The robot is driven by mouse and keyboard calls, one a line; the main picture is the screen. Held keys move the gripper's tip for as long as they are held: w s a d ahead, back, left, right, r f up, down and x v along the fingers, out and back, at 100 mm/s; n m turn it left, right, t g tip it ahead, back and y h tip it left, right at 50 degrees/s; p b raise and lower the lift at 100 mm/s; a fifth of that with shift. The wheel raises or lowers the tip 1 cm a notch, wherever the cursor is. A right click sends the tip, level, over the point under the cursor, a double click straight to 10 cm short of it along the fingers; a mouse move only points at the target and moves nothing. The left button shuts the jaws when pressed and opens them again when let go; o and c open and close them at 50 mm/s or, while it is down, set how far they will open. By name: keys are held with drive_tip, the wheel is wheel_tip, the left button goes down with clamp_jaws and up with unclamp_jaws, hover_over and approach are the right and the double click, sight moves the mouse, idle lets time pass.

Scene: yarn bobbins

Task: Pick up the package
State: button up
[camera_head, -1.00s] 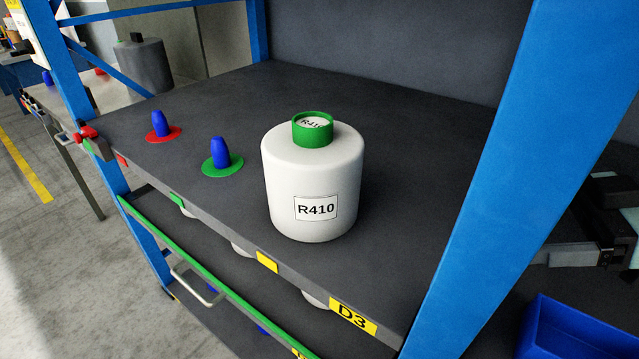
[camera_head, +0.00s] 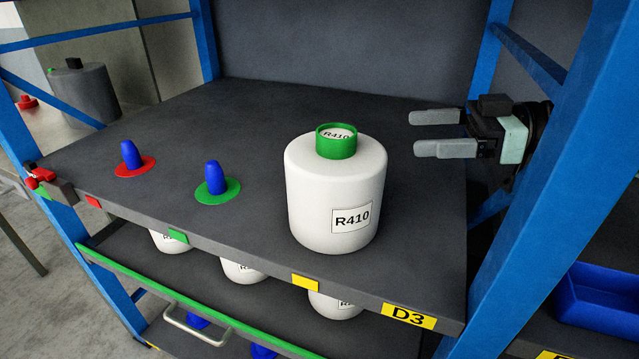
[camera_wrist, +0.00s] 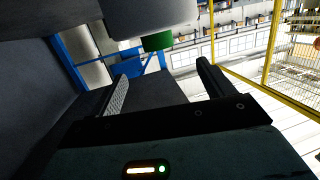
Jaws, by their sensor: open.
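The package is a white yarn bobbin (camera_head: 318,200) with a green top core and an R410 label. It stands upright on the dark shelf (camera_head: 250,115), near its front right. My gripper (camera_head: 428,133) is open and empty to the right of the bobbin, at about the height of its top. A clear gap shows between the fingertips and the bobbin. In the wrist view my gripper (camera_wrist: 160,80) has its two fingers apart, and the bobbin (camera_wrist: 145,18) with its green core shows at the top edge, rotated. Nothing is between the fingers.
Blue pegs on a red disc (camera_head: 135,167) and a green disc (camera_head: 217,188) stand left of the bobbin. A blue rack post (camera_head: 555,180) rises at the right by my arm. More bobbins (camera_head: 243,268) sit on the shelf below. A blue bin (camera_head: 600,305) is at lower right.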

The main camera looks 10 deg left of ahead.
drive_tip(key=p, duration=0.2)
approach(324, 129)
drive_tip(key=a, duration=0.2)
drive_tip(key=s+a+f, duration=0.1)
drive_tip(key=a, duration=0.1)
drive_tip(key=shift+f, duration=0.15)
drive_tip(key=shift+w+a+f+p, duration=0.15)
drive_tip(key=shift+a+p, duration=0.3)
drive_tip(key=shift+a, duration=0.5)
drive_tip(key=shift+s+a+f+p, duration=0.15)
drive_tip(key=shift+a+p, duration=0.25)
drive_tip(key=shift+a, duration=0.55)
drive_tip(key=shift+w+a+f+p, duration=0.2)
drive_tip(key=shift+a+p, duration=0.25)
drive_tip(key=shift+a, duration=0.5)
clamp_jaws()
drive_tip(key=shift+r, duration=0.15)
